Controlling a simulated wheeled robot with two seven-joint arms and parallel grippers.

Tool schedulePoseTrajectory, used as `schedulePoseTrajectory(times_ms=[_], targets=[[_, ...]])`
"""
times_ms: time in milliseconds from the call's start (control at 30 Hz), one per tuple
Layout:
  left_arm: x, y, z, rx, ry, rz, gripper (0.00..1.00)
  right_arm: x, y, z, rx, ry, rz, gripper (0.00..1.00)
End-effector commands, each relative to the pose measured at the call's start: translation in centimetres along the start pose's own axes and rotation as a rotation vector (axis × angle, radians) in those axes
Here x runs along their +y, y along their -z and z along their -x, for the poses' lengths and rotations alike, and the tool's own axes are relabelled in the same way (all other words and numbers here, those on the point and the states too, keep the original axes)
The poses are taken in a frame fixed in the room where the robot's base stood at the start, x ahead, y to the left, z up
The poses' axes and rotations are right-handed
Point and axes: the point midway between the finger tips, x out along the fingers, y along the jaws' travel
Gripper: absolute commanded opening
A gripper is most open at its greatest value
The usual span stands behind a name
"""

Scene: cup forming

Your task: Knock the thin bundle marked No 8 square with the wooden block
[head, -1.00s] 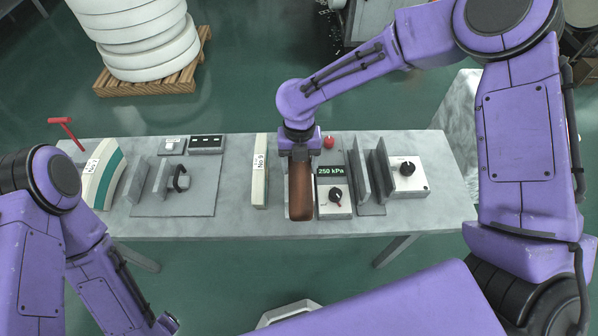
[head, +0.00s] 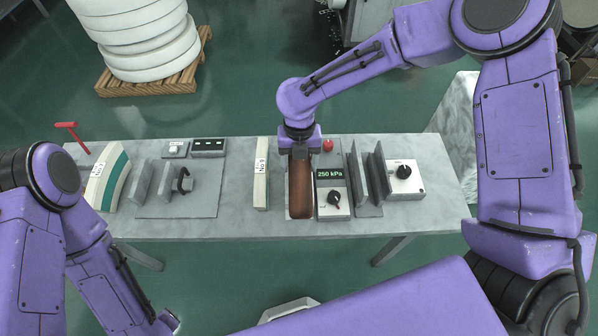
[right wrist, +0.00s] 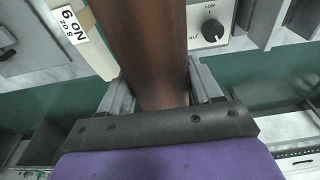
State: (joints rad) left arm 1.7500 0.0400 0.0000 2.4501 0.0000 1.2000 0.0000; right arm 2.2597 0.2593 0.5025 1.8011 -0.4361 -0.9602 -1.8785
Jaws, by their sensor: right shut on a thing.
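A long brown wooden block (head: 301,190) is held in my right gripper (head: 300,152), over the middle of the table. In the right wrist view the block (right wrist: 150,45) fills the space between the fingers of the gripper (right wrist: 160,95). A thin cream bundle (head: 260,190) stands just left of the block, with a narrow gap between them in the head view. Its label looks like No 9 rather than No 8; it also shows, turned over, in the right wrist view (right wrist: 72,25). My left arm is at the lower left; its gripper is out of view.
A control box (head: 333,200) reading 250 kPa stands close right of the block. Upright grey plates (head: 367,180) and a white dial box (head: 404,180) are farther right. A grey fixture (head: 180,190) and a thicker green-striped bundle (head: 107,178) are at left.

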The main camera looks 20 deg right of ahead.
Motion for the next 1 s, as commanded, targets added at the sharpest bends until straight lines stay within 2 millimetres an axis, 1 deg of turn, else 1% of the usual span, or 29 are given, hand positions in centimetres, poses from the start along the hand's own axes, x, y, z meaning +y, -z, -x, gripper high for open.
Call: schedulePoseTrajectory(times_ms=[200, 500, 633, 767, 1000], targets=[[0.0, 0.0, 0.0, 0.000, 0.000, 0.000, 0.65, 0.1, 0.0, 0.3, -0.002, -0.002, 0.000, 0.09], [0.0, 0.0, 0.0, 0.000, 0.000, 0.000, 0.65, 0.1, 0.3, 3.6, -0.003, -0.002, 0.001, 0.09], [0.0, 0.0, 0.0, 0.000, 0.000, 0.000, 0.65, 0.1, 0.5, 4.7, -0.002, -0.002, 0.001, 0.09], [0.0, 0.0, 0.0, 0.000, 0.000, 0.000, 0.65, 0.0, 0.6, 5.1, -0.001, -0.001, 0.001, 0.09], [0.0, -0.1, -0.1, 0.000, 0.000, 0.000, 0.65, 0.0, 0.6, 4.8, -0.001, -0.002, -0.010, 0.09]])
